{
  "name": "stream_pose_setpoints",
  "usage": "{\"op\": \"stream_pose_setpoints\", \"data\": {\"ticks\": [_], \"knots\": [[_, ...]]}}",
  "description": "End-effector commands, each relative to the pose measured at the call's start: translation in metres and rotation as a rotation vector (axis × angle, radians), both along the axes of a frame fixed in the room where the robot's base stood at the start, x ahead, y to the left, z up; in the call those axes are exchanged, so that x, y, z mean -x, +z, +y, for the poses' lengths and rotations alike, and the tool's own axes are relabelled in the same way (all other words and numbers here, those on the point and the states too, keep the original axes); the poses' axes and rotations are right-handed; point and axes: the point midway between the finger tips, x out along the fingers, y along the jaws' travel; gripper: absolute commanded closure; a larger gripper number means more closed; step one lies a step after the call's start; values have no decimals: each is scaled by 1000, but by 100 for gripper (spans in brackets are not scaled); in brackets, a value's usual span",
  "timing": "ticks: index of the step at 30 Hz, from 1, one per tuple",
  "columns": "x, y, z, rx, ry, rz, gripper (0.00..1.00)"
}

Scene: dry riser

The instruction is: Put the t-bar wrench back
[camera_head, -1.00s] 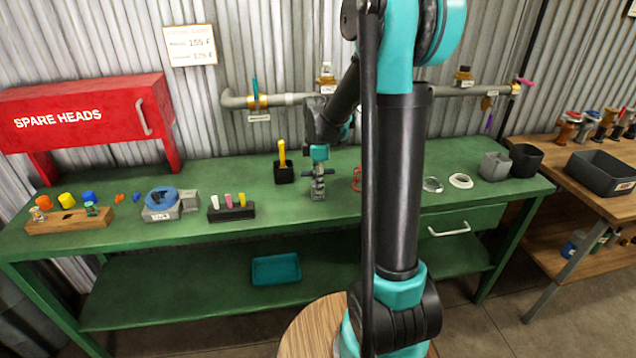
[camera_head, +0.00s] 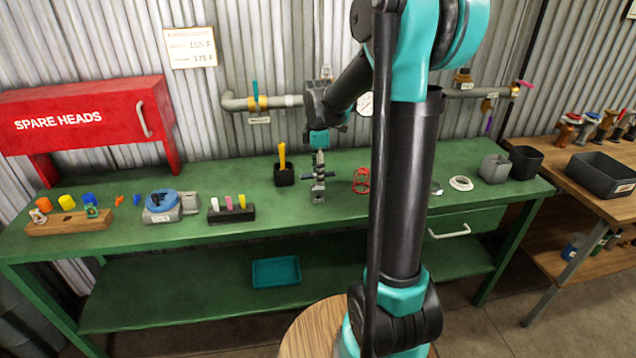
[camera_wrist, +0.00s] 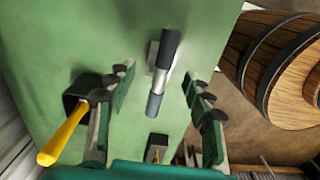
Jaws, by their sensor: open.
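The t-bar wrench (camera_head: 318,176) shows in the head view as a metal bar with dark ends, upright at a small grey block on the green bench. In the wrist view the wrench (camera_wrist: 162,80) has a silver middle and two dark grips, beside or in a pale grey block (camera_wrist: 152,52); how it is seated is hidden. My gripper (camera_head: 319,160) points down just above the wrench. In the wrist view its fingers are spread wide on either side of the wrench, with green bench visible between, and hold nothing.
A black cup (camera_head: 284,176) with a yellow-handled tool stands close behind left. A black rack (camera_head: 231,215) with coloured plugs is to the left. A red wire item (camera_head: 361,181) stands to the right. Pipes run along the wall behind; bare bench (camera_head: 275,215) lies in front.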

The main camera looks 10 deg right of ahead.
Motion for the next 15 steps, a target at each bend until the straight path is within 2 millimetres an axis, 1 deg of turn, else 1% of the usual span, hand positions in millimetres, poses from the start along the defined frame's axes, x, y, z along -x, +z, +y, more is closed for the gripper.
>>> {"op": "stream_pose_setpoints", "data": {"ticks": [1, 3, 7, 12, 15], "knots": [[1, 11, 0, 0, 0, 0, 48], [0, 25, 0, 0, 0, 0, 48], [1, 47, 0, 0, 0, 0, 48], [0, 66, 0, 0, 0, 0, 48], [2, 70, -1, 0, -11, -3, 48]]}}
